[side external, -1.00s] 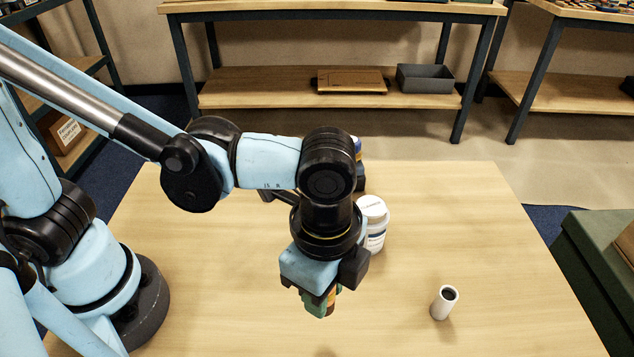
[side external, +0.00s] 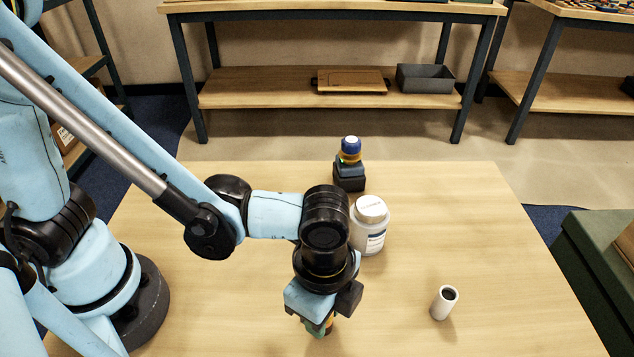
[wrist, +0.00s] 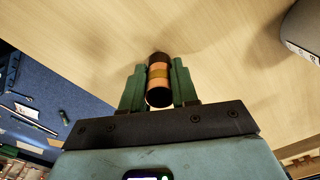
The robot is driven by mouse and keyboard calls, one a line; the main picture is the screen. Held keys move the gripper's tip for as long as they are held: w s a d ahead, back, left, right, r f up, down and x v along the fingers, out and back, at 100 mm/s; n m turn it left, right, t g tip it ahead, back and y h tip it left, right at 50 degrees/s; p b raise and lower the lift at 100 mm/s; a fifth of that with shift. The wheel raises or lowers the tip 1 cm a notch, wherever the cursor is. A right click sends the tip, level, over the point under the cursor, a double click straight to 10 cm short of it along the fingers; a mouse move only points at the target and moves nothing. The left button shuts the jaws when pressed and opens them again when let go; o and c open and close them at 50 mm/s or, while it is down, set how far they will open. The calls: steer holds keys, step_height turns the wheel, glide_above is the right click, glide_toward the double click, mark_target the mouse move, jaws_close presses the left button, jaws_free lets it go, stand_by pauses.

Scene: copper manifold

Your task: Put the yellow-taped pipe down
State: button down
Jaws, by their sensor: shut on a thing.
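My gripper (side external: 318,328) points down low over the front middle of the wooden table (side external: 230,230). In the wrist view my gripper (wrist: 158,88) has its two green fingers shut on the yellow-taped pipe (wrist: 159,72), a short copper tube with a yellow band and a dark end. In the side view the pipe (side external: 329,322) is mostly hidden by the fingers, with only a small piece showing. I cannot tell whether its lower end touches the table.
A white jar (side external: 370,226) stands just behind my gripper. A dark block with a blue-and-white top (side external: 350,164) stands behind the jar. A white tube (side external: 444,303) stands upright to the right. The table between gripper and tube is clear.

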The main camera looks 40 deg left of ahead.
steer(key=shift+f, duration=0.1)
steer(key=c, duration=0.9)
jaws_free()
steer(key=shift+o, duration=0.2)
step_height(320, 180, up, 12)
steer(key=shift+f, duration=0.1)
steer(key=shift+w+a+r, duration=0.1)
steer(key=shift+a+r, duration=0.05)
steer(key=shift+r, duration=0.05)
steer(key=w+a+n+t, duration=0.3)
steer(key=a+n, duration=0.5)
steer(key=a, duration=0.4)
steer(key=w+a+n+t, duration=0.4)
steer(key=a+n, duration=0.3)
steer(key=a, duration=0.4)
steer(key=shift+w+a+n, duration=0.3)
steer(key=shift+a+n, duration=0.1)
steer(key=shift+r, duration=0.1)
